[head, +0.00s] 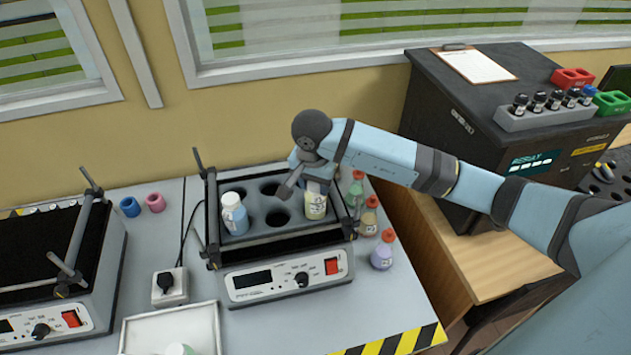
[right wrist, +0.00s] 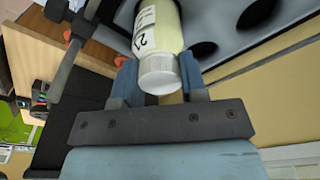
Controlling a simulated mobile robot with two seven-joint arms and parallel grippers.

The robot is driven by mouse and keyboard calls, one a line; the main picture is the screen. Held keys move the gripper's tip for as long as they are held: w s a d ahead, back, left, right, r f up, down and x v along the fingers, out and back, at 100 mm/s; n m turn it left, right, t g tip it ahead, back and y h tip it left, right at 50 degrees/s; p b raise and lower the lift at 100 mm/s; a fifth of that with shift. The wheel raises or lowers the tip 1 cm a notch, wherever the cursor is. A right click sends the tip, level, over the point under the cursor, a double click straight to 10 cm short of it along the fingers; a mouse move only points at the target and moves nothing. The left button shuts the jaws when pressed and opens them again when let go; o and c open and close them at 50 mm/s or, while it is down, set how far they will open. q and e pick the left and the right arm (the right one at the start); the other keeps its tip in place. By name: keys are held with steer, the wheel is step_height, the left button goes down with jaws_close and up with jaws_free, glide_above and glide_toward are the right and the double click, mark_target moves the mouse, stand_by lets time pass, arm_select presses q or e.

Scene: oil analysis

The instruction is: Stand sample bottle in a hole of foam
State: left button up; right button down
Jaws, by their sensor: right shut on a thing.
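My right gripper (head: 308,179) is shut on a sample bottle (head: 315,205) with pale yellow contents and a white label. In the right wrist view the bottle (right wrist: 158,35) has its white cap between my two fingers (right wrist: 160,82). The bottle is at the right end of a grey holed block (head: 262,226) on the shaker; I cannot tell how deep it sits in a hole. A bottle with blue contents (head: 234,214) stands in the block's left part. Several round holes between are empty. A dark holed piece (head: 602,183), possibly foam, is partly visible at the right edge. My left gripper is out of view.
The shaker (head: 285,280) has upright rods at its corners. Red-capped bottles (head: 382,250) stand close on its right. A second shaker (head: 45,310) and a white tray (head: 172,330) are at left. A black cabinet (head: 455,125) carries a rack of vials (head: 545,112).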

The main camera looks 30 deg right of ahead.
steer(key=shift+f, duration=0.15)
steer(key=c, duration=0.7)
jaws_free()
steer(key=shift+o, duration=0.2)
